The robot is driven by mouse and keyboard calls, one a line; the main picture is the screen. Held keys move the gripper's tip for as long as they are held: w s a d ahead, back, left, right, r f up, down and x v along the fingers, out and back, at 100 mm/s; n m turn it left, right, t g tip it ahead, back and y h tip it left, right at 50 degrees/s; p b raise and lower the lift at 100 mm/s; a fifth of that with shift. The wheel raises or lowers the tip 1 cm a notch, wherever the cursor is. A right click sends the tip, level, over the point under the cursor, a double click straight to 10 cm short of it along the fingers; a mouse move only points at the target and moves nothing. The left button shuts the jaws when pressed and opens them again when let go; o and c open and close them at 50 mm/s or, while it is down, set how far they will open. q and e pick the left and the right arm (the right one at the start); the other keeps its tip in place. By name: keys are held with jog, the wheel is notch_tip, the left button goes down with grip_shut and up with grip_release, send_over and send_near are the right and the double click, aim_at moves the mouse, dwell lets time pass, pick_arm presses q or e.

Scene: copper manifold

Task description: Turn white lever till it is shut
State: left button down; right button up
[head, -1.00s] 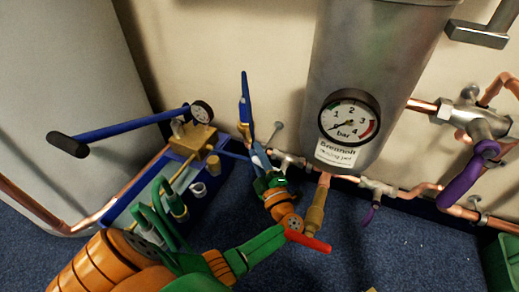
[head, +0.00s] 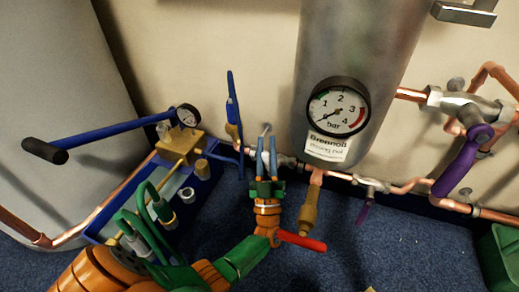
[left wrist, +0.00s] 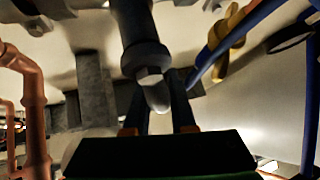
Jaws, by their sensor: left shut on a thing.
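The white lever (head: 266,129) stands on the pipe valve left of the grey vessel. Its pale end shows just above my blue fingers in the head view. My left gripper (head: 266,143) comes from below with its fingers pointing away, one on each side of the lever, and is shut on it. In the left wrist view the lever's rounded grey tip (left wrist: 154,92) lies between the two dark fingers of the left gripper (left wrist: 159,84). The fingers hide most of the lever and its valve body. My right gripper is not in view.
A red handle (head: 303,241) lies close right of my wrist, by a brass fitting (head: 309,206). An upright blue lever (head: 233,100) stands close left. The gauged vessel (head: 344,50) is to the right; a blue-handled pump (head: 185,145) is to the left. Blue carpet is free at front right.

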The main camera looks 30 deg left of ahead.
pick_arm(q)
jog(key=shift+w+d+r+m+t+h, duration=0.1)
jog(key=shift+d+m+t+h, duration=0.2)
jog(key=shift+m+t+h, duration=0.4)
jog(key=shift+w+d+f+m+t+h, duration=0.1)
jog(key=shift+d+m+t+h, duration=0.25)
jog(key=shift+m+h, duration=0.6)
jog(key=shift+w+d+r+m+t+h, duration=0.1)
jog(key=shift+d+m+t+h, duration=0.1)
jog(key=shift+m+t+h, duration=0.65)
jog(key=shift+d+m, duration=0.1)
jog(key=shift+m, duration=0.5)
jog(key=c, duration=1.1)
grip_release()
jog(key=shift+d, duration=0.1)
jog(key=o, duration=0.3)
jog(key=shift+d, duration=0.1)
jog(key=shift+o, duration=0.2)
